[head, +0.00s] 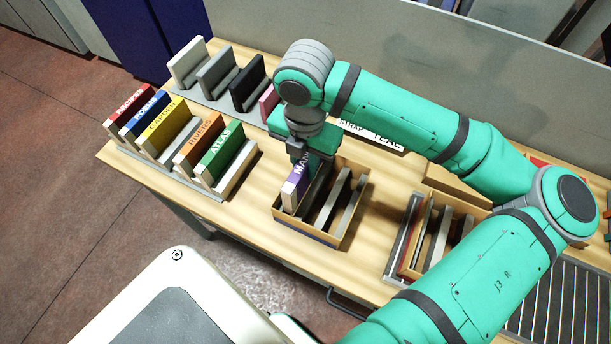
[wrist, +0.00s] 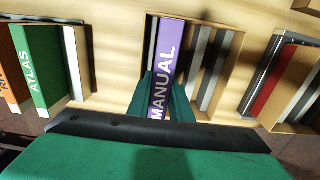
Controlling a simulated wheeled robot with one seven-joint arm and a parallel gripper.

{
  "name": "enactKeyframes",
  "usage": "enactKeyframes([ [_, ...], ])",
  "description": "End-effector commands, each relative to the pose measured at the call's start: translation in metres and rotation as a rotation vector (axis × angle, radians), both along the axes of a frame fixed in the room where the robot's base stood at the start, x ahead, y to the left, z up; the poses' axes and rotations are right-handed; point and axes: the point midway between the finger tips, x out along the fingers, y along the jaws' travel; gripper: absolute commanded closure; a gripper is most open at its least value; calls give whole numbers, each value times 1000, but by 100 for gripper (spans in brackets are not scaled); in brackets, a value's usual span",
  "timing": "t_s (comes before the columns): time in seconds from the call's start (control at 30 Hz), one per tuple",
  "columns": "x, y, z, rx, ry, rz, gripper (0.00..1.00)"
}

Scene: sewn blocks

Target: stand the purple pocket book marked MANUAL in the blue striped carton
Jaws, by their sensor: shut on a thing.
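The purple book marked MANUAL (head: 291,194) is upright, its lettered spine facing up in the wrist view (wrist: 164,72). My gripper (head: 312,165) is shut on it, with one green finger on each side in the wrist view (wrist: 163,98). The tan carton with a dark blue stripe (head: 305,236) is below. The book is at the carton's left slot, beside grey dividers. Its lower end is hidden, so I cannot tell whether it touches the carton floor.
A rack at left holds several books, including green ATLAS (head: 222,147) and orange RIVERS (head: 198,137). Behind stand white, grey and black books (head: 247,83). Another divided carton (head: 411,243) stands to the right.

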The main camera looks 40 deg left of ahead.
Motion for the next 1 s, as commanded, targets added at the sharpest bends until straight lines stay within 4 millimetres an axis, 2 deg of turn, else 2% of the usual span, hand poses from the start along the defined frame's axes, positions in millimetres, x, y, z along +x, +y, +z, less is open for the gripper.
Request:
enactKeyframes([
  [0.17, 0, 0, -14, 0, 1, 1, 100],
  [0.43, 2, -3, -47, 0, 0, -6, 100],
  [0.87, 2, -2, -52, 1, 0, -6, 100],
  [0.9, 2, -2, -52, 1, 0, -6, 74],
  [1.0, 2, -2, -52, 1, -1, -6, 74],
])
